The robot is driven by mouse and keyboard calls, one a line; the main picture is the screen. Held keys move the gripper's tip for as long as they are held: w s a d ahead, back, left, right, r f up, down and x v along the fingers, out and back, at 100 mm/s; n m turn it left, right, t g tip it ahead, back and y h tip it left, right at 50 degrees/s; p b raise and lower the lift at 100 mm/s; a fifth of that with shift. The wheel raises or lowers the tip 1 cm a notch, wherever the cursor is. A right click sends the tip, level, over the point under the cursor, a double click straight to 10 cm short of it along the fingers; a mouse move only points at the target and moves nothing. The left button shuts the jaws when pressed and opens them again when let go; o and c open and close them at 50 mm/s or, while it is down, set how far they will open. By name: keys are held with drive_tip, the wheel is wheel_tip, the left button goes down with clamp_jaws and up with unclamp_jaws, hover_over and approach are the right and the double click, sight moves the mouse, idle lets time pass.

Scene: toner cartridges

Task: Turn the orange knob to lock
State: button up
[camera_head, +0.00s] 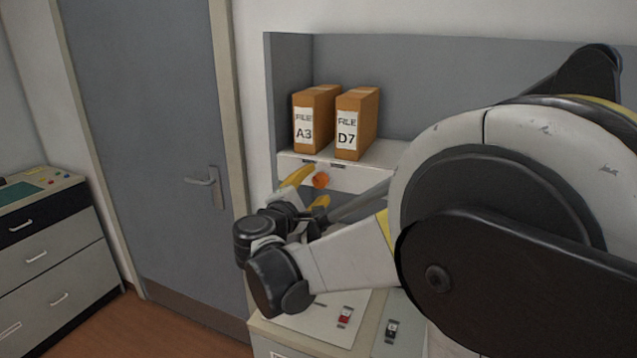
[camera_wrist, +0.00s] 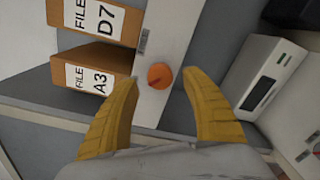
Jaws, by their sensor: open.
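The orange knob (camera_head: 320,180) sits on the white front panel under the file boxes. In the wrist view the round orange knob (camera_wrist: 159,76) has a dark red mark across its lower part. My gripper (camera_head: 306,189) has yellow fingers and reaches toward the panel. In the wrist view my gripper (camera_wrist: 163,85) is open, with one finger on each side of the knob and clear gaps between. The fingers do not appear to touch it. How far the fingertips are from the panel is hard to tell.
Two brown file boxes, A3 (camera_head: 314,120) and D7 (camera_head: 356,124), stand on the shelf (camera_head: 380,155) just above the knob. A white counter (camera_head: 300,322) with small red and black items lies below. A grey door (camera_head: 150,130) is at left. My arm hides much of the right side.

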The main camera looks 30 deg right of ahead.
drive_tip(key=v, duration=0.9)
drive_tip(key=shift+s+a, duration=0.2)
